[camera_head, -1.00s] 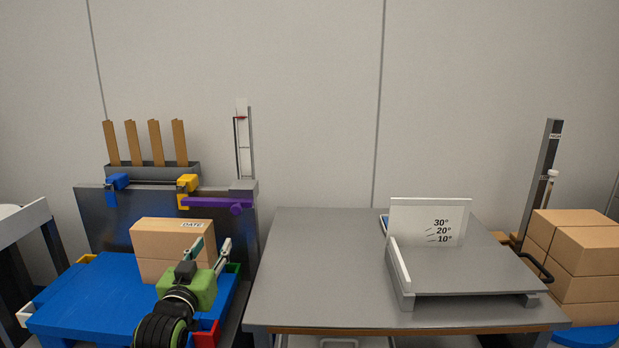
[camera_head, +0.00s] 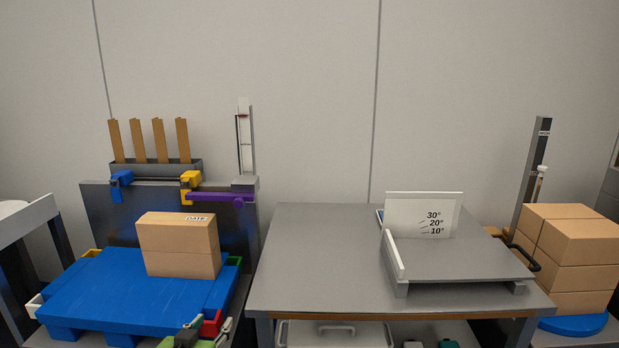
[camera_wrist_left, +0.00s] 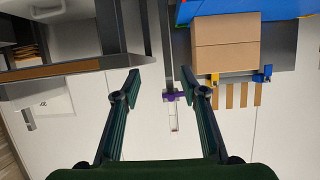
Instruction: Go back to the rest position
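My left gripper (camera_head: 206,330) shows at the bottom edge of the head view, low in front of the blue pallet (camera_head: 120,300). In the left wrist view its two fingers (camera_wrist_left: 160,88) are spread apart with nothing between them. The cardboard boxes (camera_head: 180,262) stand stacked on the blue pallet, apart from the gripper. They also show in the left wrist view (camera_wrist_left: 225,45), beyond the fingers. My right gripper is not in either view.
A grey table (camera_head: 310,260) with a tilted platform (camera_head: 460,260) and angle board stands in the middle. More boxes (camera_head: 570,250) are stacked at the right on a blue round base. A dark panel with clamps (camera_head: 190,185) stands behind the pallet.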

